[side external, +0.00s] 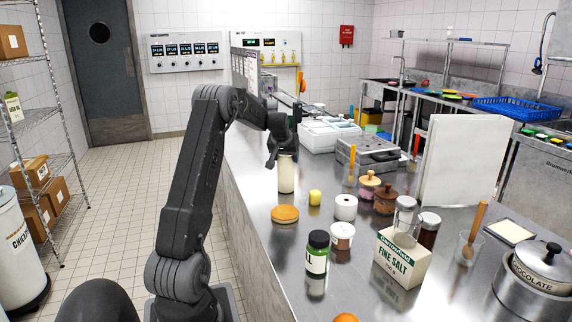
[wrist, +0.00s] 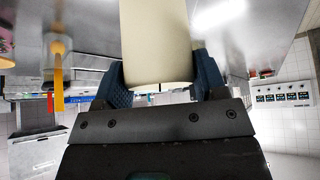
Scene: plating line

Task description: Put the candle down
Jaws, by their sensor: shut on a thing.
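The candle (side external: 286,176) is a cream-white upright cylinder at the middle of the steel counter in the side view. My gripper (side external: 283,152) is above it, pointing down, with its jaws around the candle's upper part. In the wrist view the candle (wrist: 156,45) fills the top middle, between the two blue-grey fingers of my gripper (wrist: 158,85). The gripper is shut on it. I cannot tell for sure whether the candle's lower end touches the counter.
A salt box (side external: 401,258) stands nearer the front. A white board (side external: 464,160) stands at right.

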